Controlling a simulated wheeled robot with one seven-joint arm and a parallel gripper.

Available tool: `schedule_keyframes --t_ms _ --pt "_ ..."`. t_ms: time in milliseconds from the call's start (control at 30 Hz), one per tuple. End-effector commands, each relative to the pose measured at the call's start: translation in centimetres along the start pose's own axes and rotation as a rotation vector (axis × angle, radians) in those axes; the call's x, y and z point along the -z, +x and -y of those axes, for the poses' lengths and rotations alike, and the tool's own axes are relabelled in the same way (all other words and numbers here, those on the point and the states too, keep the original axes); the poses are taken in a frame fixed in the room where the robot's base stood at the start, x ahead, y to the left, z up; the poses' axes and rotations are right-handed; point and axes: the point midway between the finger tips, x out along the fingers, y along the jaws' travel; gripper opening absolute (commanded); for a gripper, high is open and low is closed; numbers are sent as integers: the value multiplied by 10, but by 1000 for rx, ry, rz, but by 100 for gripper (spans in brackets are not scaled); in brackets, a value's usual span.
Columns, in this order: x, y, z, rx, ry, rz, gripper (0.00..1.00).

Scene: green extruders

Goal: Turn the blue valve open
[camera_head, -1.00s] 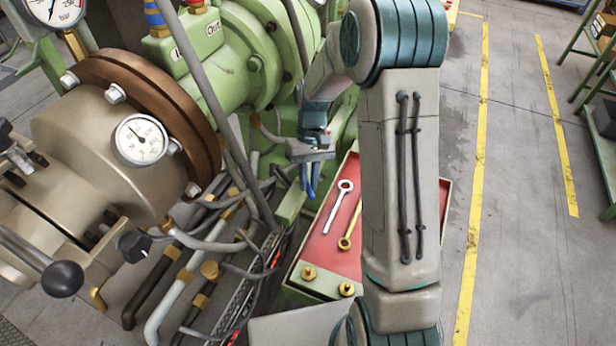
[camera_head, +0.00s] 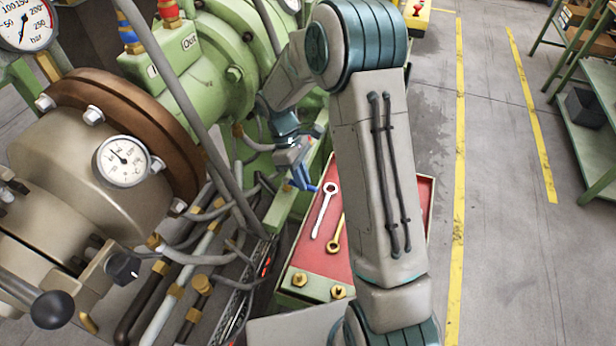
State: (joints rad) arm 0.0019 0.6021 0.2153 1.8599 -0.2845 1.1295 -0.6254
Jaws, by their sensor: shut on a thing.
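My gripper (camera_head: 294,163) is small in the head view, beyond my raised arm and beside the green extruder. It points down among the hoses. A small blue part (camera_head: 304,182), which looks like the handle of the blue valve, shows right at its fingertips. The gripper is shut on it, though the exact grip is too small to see. The valve's body is not clearly visible, and I cannot read the handle's angle against a pipe.
The green extruder (camera_head: 190,75) with its brown flange and hoses fills the left. A red-topped cart (camera_head: 318,262) with a silver wrench (camera_head: 325,208) and a brass wrench (camera_head: 337,236) stands below the gripper. A green shelf (camera_head: 590,130) is at right. The floor between is clear.

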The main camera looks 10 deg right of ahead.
Motion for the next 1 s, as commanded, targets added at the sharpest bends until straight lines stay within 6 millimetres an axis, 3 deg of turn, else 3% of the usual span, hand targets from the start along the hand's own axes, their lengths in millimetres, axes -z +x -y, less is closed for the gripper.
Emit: schedule_keyframes --t_ms 667,700,733,1000 --pt "7 -3 4 -29 -69 16 0" --pt "7 -3 4 -29 -69 15 26" --pt "7 -3 4 -28 -69 15 34" --pt "6 -2 3 -28 -66 15 37"
